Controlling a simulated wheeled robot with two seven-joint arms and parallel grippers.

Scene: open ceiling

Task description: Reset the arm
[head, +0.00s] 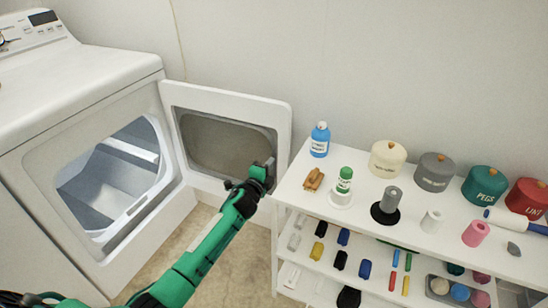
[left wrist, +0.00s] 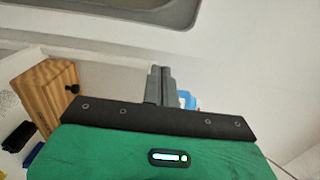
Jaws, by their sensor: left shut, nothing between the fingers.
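My left arm comes up from the bottom left in the head view. Its gripper (head: 268,168) is in front of the open dryer door (head: 188,98), near its lower right part. In the left wrist view the two grey fingers (left wrist: 160,85) are together, with nothing between them. The door's frame shows at the top of that view. The dryer (head: 70,110) stands at the left with its opening uncovered. My right gripper is in neither view.
A white shelf unit (head: 300,190) stands right of the door, close to my left gripper. Its top holds a blue bottle (head: 320,140), a wooden brush (head: 314,180), a green-capped bottle (head: 344,180) and several lidded jars. Lower shelves hold small coloured items. Bare floor (head: 225,262) lies between dryer and shelf.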

